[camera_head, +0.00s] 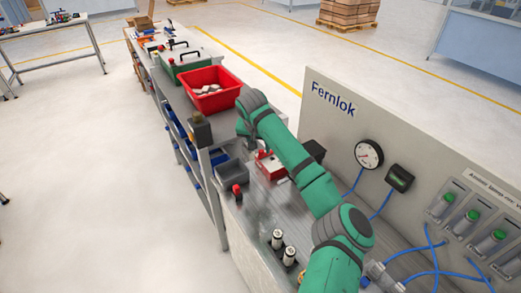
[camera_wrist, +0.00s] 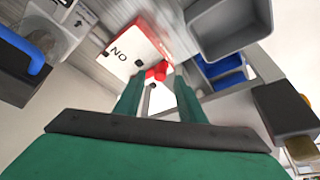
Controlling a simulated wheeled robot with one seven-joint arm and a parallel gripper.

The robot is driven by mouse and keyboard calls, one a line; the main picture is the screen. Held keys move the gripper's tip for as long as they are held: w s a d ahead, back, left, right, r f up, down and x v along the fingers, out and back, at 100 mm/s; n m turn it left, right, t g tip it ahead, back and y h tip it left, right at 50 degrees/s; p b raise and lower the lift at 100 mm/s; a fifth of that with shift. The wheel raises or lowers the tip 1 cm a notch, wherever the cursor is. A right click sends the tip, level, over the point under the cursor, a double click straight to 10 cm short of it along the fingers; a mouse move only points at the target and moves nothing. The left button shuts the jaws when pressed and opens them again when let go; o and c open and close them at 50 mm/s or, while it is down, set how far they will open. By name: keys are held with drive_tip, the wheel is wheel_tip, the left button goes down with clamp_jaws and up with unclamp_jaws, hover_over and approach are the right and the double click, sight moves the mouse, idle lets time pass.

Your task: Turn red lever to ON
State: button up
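The red lever (camera_wrist: 157,72) shows in the wrist view on a red and white switch box (camera_wrist: 133,50). The box's ON label appears upside down beside the lever. My gripper (camera_wrist: 158,88) points at the box with two green fingers apart, and the lever appears at the gap between the fingertips. I cannot tell whether a finger touches it. In the head view the red and white box (camera_head: 271,166) sits on the bench, partly hidden by my green arm. The lever and my fingertips cannot be made out clearly there.
A grey bin (camera_head: 229,172) stands left of the box, and a red crate (camera_head: 212,89) is farther back. A red-topped button post (camera_head: 237,191) and white cylinders (camera_head: 284,247) are nearer. A panel with a gauge (camera_head: 368,154) and blue hoses rises on the right.

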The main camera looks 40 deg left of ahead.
drive_tip(key=shift+x, duration=1.35)
drive_tip(key=shift+w, duration=0.1)
drive_tip(key=shift+c, duration=0.2)
clamp_jaws()
drive_tip(key=shift+a, duration=0.1)
